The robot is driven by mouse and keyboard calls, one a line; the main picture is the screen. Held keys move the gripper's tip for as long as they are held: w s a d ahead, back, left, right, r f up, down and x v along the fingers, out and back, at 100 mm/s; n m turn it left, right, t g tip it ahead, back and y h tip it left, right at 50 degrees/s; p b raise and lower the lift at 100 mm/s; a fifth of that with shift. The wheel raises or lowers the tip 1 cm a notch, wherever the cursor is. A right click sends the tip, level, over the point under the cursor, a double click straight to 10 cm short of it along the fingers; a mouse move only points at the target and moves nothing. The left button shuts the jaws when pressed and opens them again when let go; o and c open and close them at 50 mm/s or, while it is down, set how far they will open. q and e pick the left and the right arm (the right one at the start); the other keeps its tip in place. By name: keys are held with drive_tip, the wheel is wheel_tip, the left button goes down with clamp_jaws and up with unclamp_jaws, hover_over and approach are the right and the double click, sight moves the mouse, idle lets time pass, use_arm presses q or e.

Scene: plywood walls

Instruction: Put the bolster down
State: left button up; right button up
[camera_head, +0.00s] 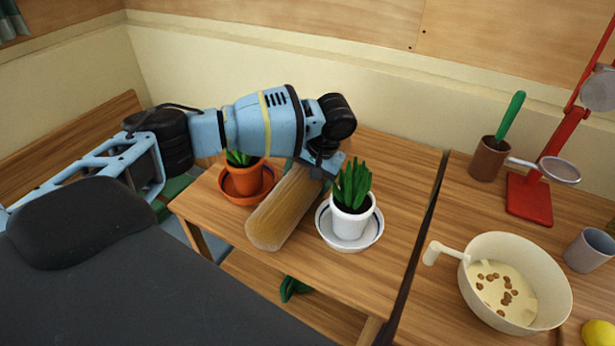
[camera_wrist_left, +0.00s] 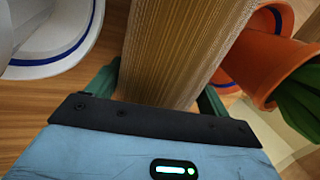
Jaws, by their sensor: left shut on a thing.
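The bolster (camera_head: 283,210) is a tan, ribbed, log-like roll. In the head view it lies at a slant between two potted plants, over the small wooden table (camera_head: 385,255). My left gripper (camera_head: 318,172) is at its far end, mostly hidden by my wrist. In the left wrist view the bolster (camera_wrist_left: 180,45) runs between the green fingers of the left gripper (camera_wrist_left: 160,85), which are shut on it. I cannot tell whether its underside touches the table. My right gripper is not in view.
An orange pot (camera_head: 244,180) on a saucer stands close left of the bolster, and a white pot (camera_head: 351,217) on a saucer close right. Another table at right holds a cream bowl (camera_head: 535,277), a red lamp (camera_head: 530,198) and a brown cup (camera_head: 488,160). The table's front right is clear.

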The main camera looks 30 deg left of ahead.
use_arm(q)
drive_tip(key=o, duration=1.2)
